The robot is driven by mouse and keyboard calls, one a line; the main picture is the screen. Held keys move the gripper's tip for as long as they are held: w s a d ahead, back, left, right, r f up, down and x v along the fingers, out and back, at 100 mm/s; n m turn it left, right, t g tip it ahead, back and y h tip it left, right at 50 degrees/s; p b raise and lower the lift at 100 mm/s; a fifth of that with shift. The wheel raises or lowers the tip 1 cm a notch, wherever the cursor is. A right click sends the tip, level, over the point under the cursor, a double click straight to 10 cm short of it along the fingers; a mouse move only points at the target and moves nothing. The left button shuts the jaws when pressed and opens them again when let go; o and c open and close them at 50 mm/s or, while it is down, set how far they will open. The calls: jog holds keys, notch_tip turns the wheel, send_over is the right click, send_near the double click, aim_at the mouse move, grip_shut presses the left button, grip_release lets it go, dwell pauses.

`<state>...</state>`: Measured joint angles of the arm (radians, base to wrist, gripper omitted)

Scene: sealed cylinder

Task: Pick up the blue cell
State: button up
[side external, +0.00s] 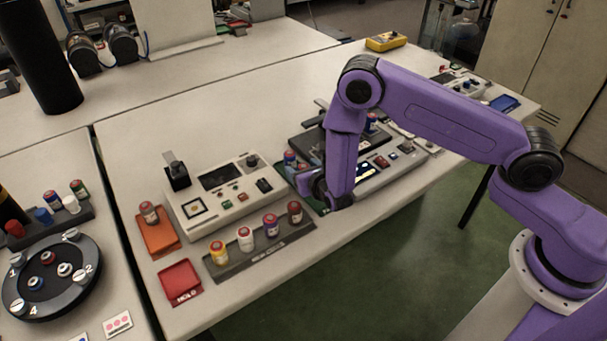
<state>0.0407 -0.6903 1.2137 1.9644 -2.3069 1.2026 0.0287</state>
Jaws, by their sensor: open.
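My gripper (318,192) is low over the middle of the table, at the lower end of my purple arm. Its jaws are open, and the arm partly hides them. A blue cell (290,159) stands just behind and left of my gripper, with another small item beside it. I cannot tell whether the jaws touch either one. Another blue-sided cell (270,224) with a reddish top stands in the dark front rack (262,256), left of my gripper. A further blue item (371,121) shows behind my arm, partly hidden.
A white instrument (218,196) stands left of my gripper, and a grey console (385,172) right of it. An orange block (157,234) bears one cell. A red tray (180,281) lies at the front left. A black round carousel (52,278) sits on the left table.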

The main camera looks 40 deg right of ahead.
jog(key=shift+c, duration=0.3)
jog(key=c, duration=1)
jog(key=shift+r, duration=0.8)
jog(key=s+d+r, duration=0.1)
jog(key=s+r, duration=0.2)
jog(key=s, duration=0.1)
jog(key=s+d+r, duration=0.1)
jog(key=s+r, duration=0.3)
jog(key=s, duration=0.1)
jog(key=s+d+r, duration=0.1)
jog(key=s+r, duration=0.3)
jog(key=shift+s+d+r, duration=0.2)
jog(key=shift+d, duration=0.05)
